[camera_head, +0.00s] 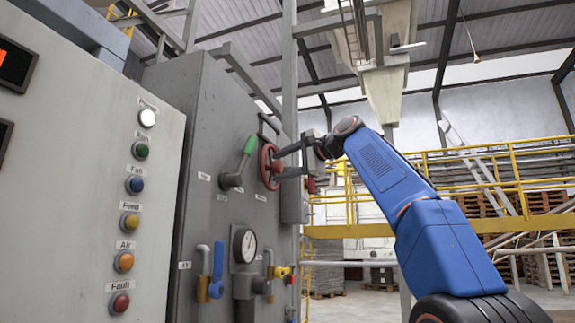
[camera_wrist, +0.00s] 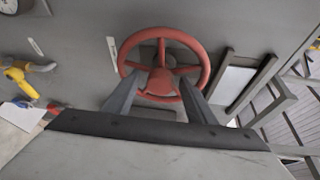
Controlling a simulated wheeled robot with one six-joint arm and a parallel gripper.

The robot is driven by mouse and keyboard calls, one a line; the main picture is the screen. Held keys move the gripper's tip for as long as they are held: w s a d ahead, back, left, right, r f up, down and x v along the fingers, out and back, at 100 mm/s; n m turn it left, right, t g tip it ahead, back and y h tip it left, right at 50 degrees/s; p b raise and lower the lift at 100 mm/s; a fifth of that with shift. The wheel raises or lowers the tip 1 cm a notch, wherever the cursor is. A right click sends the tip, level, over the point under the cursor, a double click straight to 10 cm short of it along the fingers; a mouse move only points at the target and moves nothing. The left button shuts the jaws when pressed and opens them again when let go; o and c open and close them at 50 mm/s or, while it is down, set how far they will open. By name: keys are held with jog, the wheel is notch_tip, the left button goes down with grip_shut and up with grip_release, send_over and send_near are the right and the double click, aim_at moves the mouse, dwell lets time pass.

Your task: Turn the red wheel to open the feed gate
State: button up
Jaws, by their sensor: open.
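The red wheel (camera_head: 265,167) is a spoked handwheel on the front of a grey cabinet. It also shows in the wrist view (camera_wrist: 204,66), with its hub and spokes facing me. My gripper (camera_head: 281,161) is at the wheel from the right, its two fingers spread apart. In the wrist view my gripper (camera_wrist: 160,82) has one finger on each side of the hub, tips overlapping the lower part of the wheel. I cannot tell whether the fingers touch the rim or spokes. The feed gate is not something I can pick out.
Left of the wheel is a green-handled lever (camera_head: 240,163). Below are a pressure gauge (camera_head: 244,245), a blue-handled valve (camera_head: 217,270) and a yellow valve (camera_head: 278,272). A panel of coloured buttons (camera_head: 125,225) stands at left. A grey bracket (camera_wrist: 262,80) stands close right of the wheel.

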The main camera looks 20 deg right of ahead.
jog(key=v, duration=1.7)
jog(key=shift+s, duration=0.25)
